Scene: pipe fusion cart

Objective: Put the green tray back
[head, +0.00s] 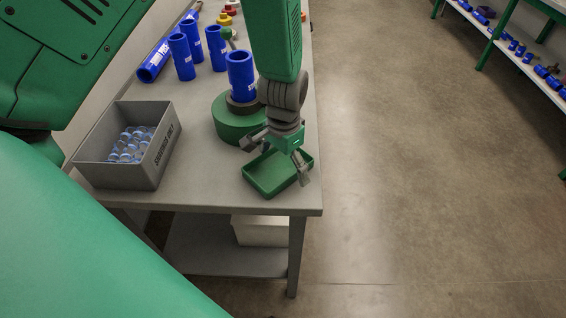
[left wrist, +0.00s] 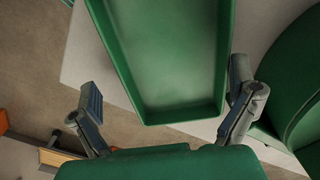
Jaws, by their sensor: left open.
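The green tray (head: 268,182) is a shallow, empty rectangular tray on the grey table, near its front right corner. My left gripper (head: 278,160) is over the tray's far part, with its fingers spread wide. In the left wrist view the tray (left wrist: 172,55) lies between and beyond the open fingers of the left gripper (left wrist: 166,102), and its near end faces the palm. A finger is on each side of the tray, and the right one looks close to its wall. I cannot tell whether it touches. My right gripper is not in view.
A grey bin (head: 160,160) with small clear, blue-topped containers stands left on the table (head: 215,190). A round green base (head: 226,122) with a blue pipe (head: 240,75) stands just behind the tray. More blue pipes (head: 181,57) stand farther back. Open floor lies right.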

